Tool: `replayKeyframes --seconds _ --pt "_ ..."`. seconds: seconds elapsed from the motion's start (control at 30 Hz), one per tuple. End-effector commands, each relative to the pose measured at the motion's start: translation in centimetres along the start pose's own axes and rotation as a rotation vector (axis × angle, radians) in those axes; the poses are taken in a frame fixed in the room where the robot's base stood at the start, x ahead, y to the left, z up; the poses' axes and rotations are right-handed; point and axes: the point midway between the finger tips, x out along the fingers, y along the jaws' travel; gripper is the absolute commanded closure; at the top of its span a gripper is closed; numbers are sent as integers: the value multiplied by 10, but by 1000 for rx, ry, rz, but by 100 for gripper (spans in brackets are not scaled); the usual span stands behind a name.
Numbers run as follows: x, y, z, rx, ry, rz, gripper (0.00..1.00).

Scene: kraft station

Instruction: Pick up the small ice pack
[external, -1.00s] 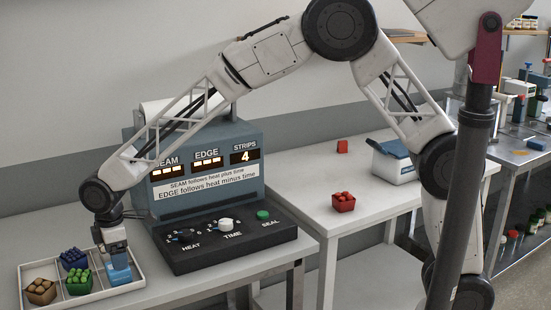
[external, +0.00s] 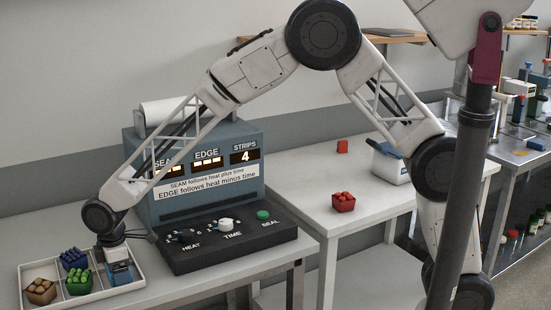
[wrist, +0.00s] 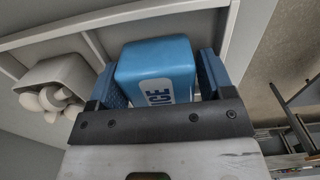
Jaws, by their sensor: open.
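In the external view my gripper (external: 118,272) points down into the right compartment of the white divided tray (external: 142,276). There the ice pack is largely hidden by my gripper, and I cannot tell whether the fingers touch it.
Punnets of brown (external: 40,291), blue (external: 74,259) and green (external: 78,281) items stand in the tray's other compartments. The sealing machine (external: 225,238) is close on the right. A red punnet (external: 344,202) and a cooler box (external: 390,168) stand on the farther table.

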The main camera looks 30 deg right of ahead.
Motion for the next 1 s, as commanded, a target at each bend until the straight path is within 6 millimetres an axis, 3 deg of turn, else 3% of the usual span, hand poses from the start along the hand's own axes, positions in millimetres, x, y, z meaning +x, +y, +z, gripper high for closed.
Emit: replayKeyframes --seconds 0.5,0.77,1.0 --pt "0 0 0 0 0 0 26" --pt "0 0 0 0 0 0 65" --pt "-1 0 0 0 1 0 65"
